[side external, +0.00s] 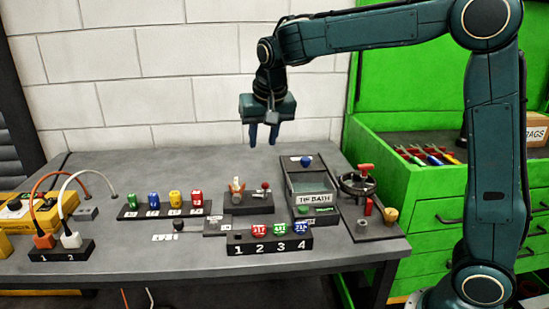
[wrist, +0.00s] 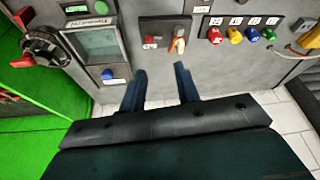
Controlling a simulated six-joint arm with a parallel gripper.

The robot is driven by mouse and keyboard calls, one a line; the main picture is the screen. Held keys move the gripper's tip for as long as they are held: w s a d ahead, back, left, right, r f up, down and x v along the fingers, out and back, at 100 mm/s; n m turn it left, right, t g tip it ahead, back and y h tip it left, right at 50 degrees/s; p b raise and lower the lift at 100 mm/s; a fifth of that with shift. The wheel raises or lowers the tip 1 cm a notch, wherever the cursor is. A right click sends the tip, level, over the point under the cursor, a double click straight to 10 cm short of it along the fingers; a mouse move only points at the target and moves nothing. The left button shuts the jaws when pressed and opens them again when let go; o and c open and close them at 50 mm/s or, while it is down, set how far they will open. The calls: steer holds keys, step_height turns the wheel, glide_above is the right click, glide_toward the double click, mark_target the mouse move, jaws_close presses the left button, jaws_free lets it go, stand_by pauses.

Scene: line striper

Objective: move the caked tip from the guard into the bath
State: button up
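The tip bath (side external: 310,184) is a grey, glassy-topped box with a white "TIP BATH" label; it also shows in the wrist view (wrist: 103,42). Left of it in the side view is a dark block (side external: 248,203), which looks like the guard, also in the wrist view (wrist: 165,26). A pale tip with orange on it (side external: 237,187) stands on this block, and shows in the wrist view (wrist: 178,42). A red-ended piece is beside it. My gripper (side external: 263,139) is open and empty, high above the back of the table; its two fingers show apart in the wrist view (wrist: 160,76).
A rack of green, blue, yellow and red pieces (side external: 165,210) lies left of the block. A handwheel (side external: 358,185) is right of the bath. Cables and plugs (side external: 58,245) are far left.

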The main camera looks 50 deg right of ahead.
mark_target(236, 179)
steer(key=w+a+f+m, duration=0.1)
steer(key=w+f+m, duration=0.1)
steer(key=w+f, duration=0.4)
steer(key=w, duration=0.3)
steer(key=shift+w+f+g+h, duration=0.15)
steer(key=shift+f+g+h, duration=0.2)
steer(key=shift+g+h, duration=0.05)
steer(key=shift+f, duration=0.1)
steer(key=shift+x, duration=4.85)
steer(key=shift+c, duration=0.4)
jaws_close()
steer(key=shift+r, duration=0.8)
steer(key=shift+r, duration=2.15)
